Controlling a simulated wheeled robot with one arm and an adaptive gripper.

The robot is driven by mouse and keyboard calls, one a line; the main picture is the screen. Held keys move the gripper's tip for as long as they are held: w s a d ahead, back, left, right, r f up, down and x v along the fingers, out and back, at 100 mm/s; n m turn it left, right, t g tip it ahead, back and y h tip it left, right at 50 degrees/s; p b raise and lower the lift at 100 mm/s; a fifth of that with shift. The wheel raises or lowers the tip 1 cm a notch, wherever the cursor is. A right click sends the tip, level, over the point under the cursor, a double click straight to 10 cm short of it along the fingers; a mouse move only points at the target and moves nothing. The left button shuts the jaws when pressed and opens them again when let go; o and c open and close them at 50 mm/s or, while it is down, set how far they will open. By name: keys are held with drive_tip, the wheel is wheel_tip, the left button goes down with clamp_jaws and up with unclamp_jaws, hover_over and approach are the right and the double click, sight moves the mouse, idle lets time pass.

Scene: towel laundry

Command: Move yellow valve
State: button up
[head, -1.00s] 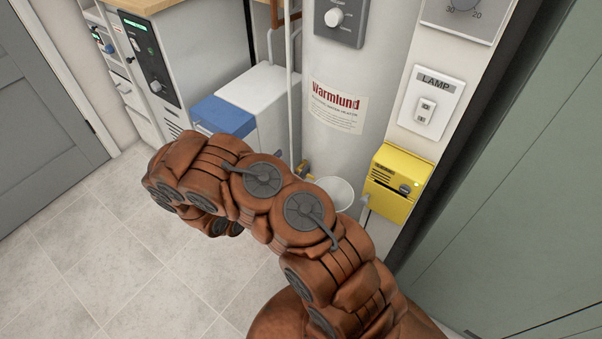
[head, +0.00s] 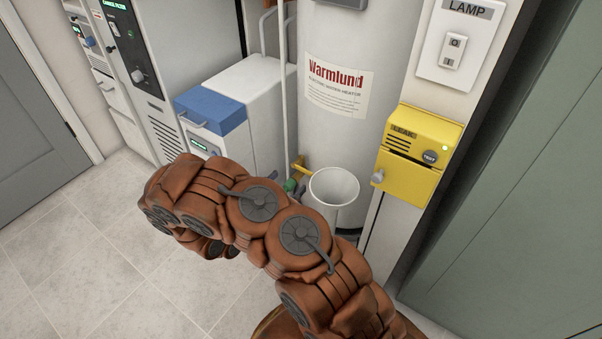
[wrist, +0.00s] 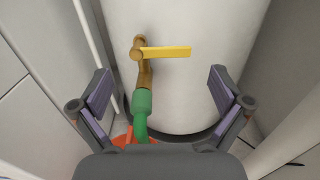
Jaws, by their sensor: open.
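The yellow valve handle (wrist: 166,52) shows in the wrist view, sticking out to the right from a brass fitting (wrist: 140,70) on the white water heater (wrist: 195,100). A green hose end (wrist: 141,108) joins the fitting below. In the head view a small part of the yellow valve (head: 302,167) shows beside the heater, just above my arm. My gripper (wrist: 161,90) is open and empty, with its fingers spread on either side of the view and the valve beyond them, apart from it.
A yellow leak box (head: 417,150) and a lamp switch (head: 453,50) are on the right. A white unit with a blue lid (head: 210,110) stands left. Tiled floor (head: 80,250) is clear at left.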

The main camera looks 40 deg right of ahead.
sight(302, 168)
drive_tip(key=b+x, duration=0.2)
drive_tip(key=x, duration=0.5)
drive_tip(key=shift+d, duration=0.2)
drive_tip(key=c, duration=1.5)
drive_tip(key=shift+a+r, duration=0.1)
